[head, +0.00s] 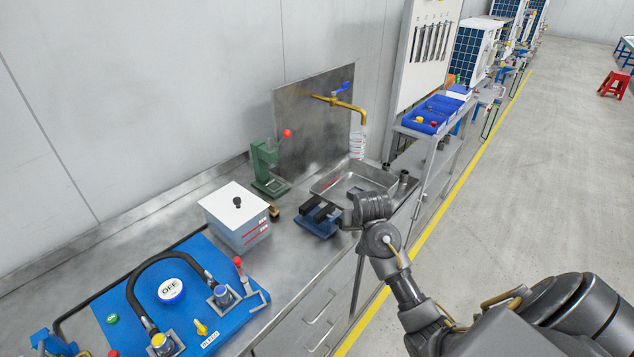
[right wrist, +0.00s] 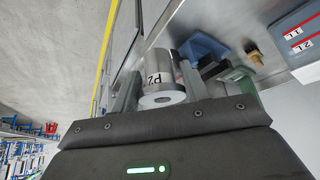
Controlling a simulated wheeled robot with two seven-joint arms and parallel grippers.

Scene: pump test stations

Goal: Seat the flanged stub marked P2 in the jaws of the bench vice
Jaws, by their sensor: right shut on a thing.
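The flanged stub marked P2 (right wrist: 158,70) is a short grey metal cylinder with a light label band and a hole in its near end. My right gripper (right wrist: 160,82) is shut on it, one finger on each side. The bench vice (head: 316,223) is blue with black jaws and stands on the steel bench. In the right wrist view the vice (right wrist: 206,47) shows just beyond and right of the stub. In the head view my right gripper (head: 347,217) is at the vice's right side; its wrist hides the stub. I cannot tell whether stub and vice touch. My left gripper is out of view.
A steel tray (head: 327,189) lies behind the vice, with dark cylinders (head: 404,176) at its right corner. A green press (head: 266,167) and a white box (head: 235,215) stand to the left. A blue panel with a hose (head: 117,322) fills the front left. The bench edge is close.

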